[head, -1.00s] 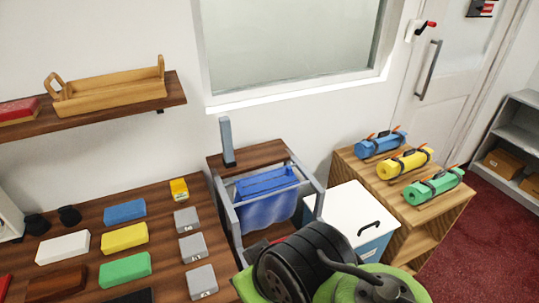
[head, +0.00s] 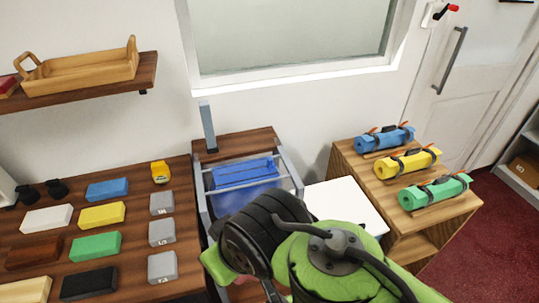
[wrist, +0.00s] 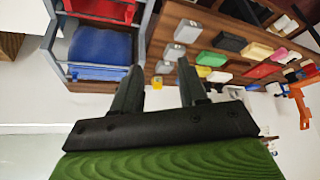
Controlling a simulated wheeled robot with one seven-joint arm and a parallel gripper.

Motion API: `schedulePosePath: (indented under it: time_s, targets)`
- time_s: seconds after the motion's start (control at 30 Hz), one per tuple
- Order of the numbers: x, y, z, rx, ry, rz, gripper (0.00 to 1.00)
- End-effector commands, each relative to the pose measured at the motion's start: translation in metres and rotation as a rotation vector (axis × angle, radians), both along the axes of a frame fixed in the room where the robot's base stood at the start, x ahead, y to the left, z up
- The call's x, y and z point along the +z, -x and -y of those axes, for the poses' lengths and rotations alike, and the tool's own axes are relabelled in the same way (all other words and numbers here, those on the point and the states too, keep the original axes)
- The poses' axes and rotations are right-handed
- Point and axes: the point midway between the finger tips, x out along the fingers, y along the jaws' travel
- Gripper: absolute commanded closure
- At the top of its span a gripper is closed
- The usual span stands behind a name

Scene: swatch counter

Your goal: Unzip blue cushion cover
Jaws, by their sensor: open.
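The blue cushion cover appears to be the blue roll (head: 384,139) with dark bands and orange-tipped bits. It lies at the back of a row of rolls on the wooden cabinet, right in the head view. Its zip is too small to make out. My gripper (wrist: 157,64) is open and empty in the wrist view, with its two dark fingers apart. In the head view my green and black arm fills the lower middle and the fingertips are hidden. The roll is not in the wrist view.
A yellow roll (head: 408,163) and a green roll (head: 435,191) share the wooden cabinet (head: 373,186). A white-topped box (head: 345,203) stands left of it. A grey frame holds blue cloth (head: 245,175). Coloured blocks cover the brown table (head: 138,180).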

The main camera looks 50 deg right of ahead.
Motion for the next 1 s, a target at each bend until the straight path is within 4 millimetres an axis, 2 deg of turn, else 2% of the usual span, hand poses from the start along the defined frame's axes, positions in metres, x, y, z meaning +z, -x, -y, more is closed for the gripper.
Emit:
schedulePosePath:
  time_s: [0.37,0.57,0.67,0.77,0.87,1.0]
  targets:
    - [0.016,-0.032,0.016,-0.063,0.024,-0.018,0.57]
    - [0.028,-0.067,0.040,-0.125,0.040,-0.037,0.57]
    - [0.033,-0.090,0.059,-0.164,0.048,-0.051,0.57]
    - [0.035,-0.118,0.090,-0.217,0.050,-0.068,0.57]
    - [0.032,-0.150,0.138,-0.283,0.043,-0.087,0.57]
    - [0.012,-0.182,0.225,-0.385,0.015,-0.104,0.57]
